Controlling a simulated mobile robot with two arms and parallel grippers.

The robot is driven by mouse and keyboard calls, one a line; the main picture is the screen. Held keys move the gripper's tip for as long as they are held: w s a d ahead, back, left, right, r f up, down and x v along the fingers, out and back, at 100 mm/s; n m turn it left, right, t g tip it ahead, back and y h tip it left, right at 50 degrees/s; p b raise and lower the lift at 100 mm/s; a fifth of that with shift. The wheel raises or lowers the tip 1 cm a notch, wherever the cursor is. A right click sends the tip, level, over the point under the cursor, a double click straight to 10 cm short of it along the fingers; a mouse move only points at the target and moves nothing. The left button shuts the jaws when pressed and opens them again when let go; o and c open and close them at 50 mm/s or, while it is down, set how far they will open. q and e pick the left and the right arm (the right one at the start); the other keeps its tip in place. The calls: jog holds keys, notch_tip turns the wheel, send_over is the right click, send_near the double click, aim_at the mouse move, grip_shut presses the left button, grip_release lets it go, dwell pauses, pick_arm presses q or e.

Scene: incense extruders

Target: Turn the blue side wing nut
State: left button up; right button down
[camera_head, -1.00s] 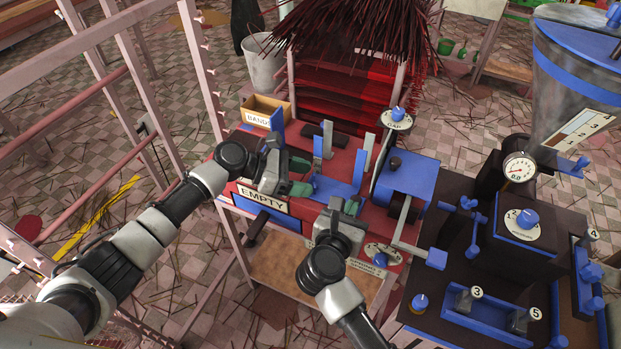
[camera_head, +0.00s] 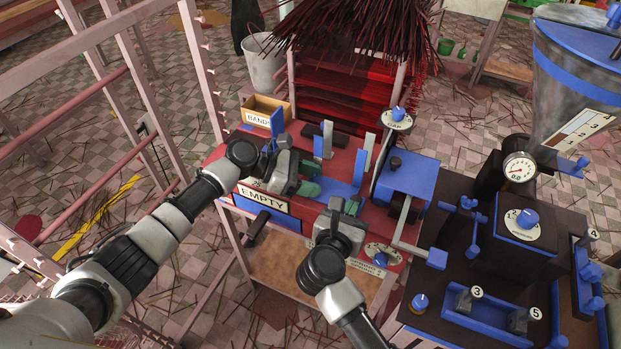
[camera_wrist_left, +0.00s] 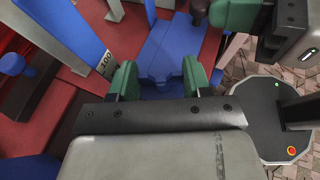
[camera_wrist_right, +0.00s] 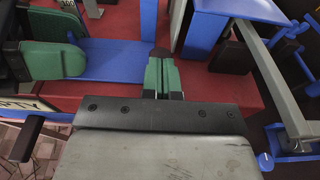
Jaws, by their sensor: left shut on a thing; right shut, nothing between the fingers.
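I cannot tell which is the side wing nut. Both my grippers are well to the left of them. My left gripper (camera_head: 308,187) is over the red bench, with its green fingers on either side of a blue flat piece (camera_wrist_left: 160,85). This piece also shows in the right wrist view (camera_wrist_right: 112,60). My right gripper (camera_head: 346,206) is shut and empty near the bench's front edge; its fingers touch in the right wrist view (camera_wrist_right: 162,76).
The red bench (camera_head: 222,152) carries a "BANDS" box (camera_head: 262,108), an "EMPTY" sign (camera_head: 263,198) and a blue block with a lever (camera_head: 408,176). A grey funnel (camera_head: 570,90) stands at the back right. Pink rack posts (camera_head: 205,80) rise at left.

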pick_arm(q)
jog(key=shift+w+m+g, duration=0.15)
jog(key=shift+m+g, duration=1.85)
jog(key=shift+g, duration=0.4)
jog(key=o, duration=0.6)
jog(key=shift+o, duration=0.2)
jog(key=v, duration=1.2)
jog(key=shift+r, duration=0.25)
jog(key=shift+d, duration=0.1)
